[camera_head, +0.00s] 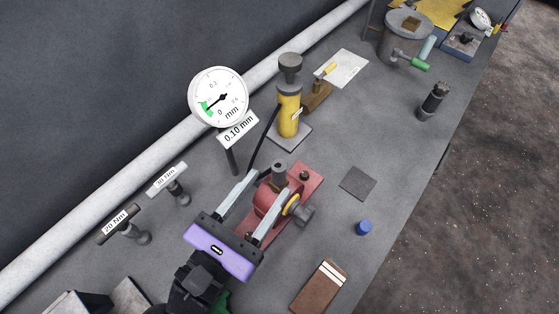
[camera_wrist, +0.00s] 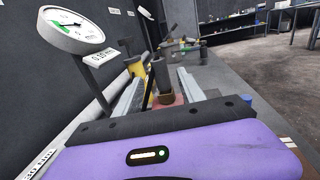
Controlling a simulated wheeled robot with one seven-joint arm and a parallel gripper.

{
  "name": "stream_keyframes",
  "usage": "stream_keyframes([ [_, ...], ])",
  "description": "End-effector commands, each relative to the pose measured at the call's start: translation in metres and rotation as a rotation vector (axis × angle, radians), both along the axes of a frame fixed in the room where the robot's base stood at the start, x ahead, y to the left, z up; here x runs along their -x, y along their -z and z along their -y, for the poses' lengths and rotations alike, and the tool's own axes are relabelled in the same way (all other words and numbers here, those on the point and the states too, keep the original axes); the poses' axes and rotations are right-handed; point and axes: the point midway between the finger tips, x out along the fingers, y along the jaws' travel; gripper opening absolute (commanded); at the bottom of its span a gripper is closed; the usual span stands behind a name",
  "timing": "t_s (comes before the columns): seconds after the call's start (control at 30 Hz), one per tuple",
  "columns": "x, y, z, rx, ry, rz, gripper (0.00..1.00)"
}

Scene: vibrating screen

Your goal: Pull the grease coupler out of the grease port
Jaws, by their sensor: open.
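The grease coupler (camera_head: 279,173) is a short dark grey cylinder standing upright on top of the red bearing housing (camera_head: 268,203). The grease port is hidden under it. A thin black hose (camera_head: 264,137) runs from the yellow grease pump (camera_head: 289,114) down toward the coupler. My gripper (camera_head: 271,183) is open, its two long grey fingers reaching over the housing, one on each side of the coupler. In the wrist view the coupler (camera_wrist: 165,99) shows between the open fingers, with the hose beside it. I cannot tell whether either finger touches it.
A round dial gauge (camera_head: 218,97) on a post with a 0.10 mm sign stands left of the pump. Two labelled torque tools (camera_head: 125,228) stand farther left. A blue cap (camera_head: 364,228), a dark pad (camera_head: 357,183) and a brown notebook (camera_head: 319,287) lie to the right.

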Motion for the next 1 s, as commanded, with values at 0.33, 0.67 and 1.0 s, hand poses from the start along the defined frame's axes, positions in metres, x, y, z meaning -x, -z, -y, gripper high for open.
stream_keyframes([
  [0.33,-0.028,-0.001,0.018,0.004,0.006,-0.001,0.47],
  [0.67,-0.063,0.001,0.040,0.003,0.004,-0.002,0.47],
  [1.0,-0.065,0.002,0.041,0.001,0.003,-0.002,0.34],
])
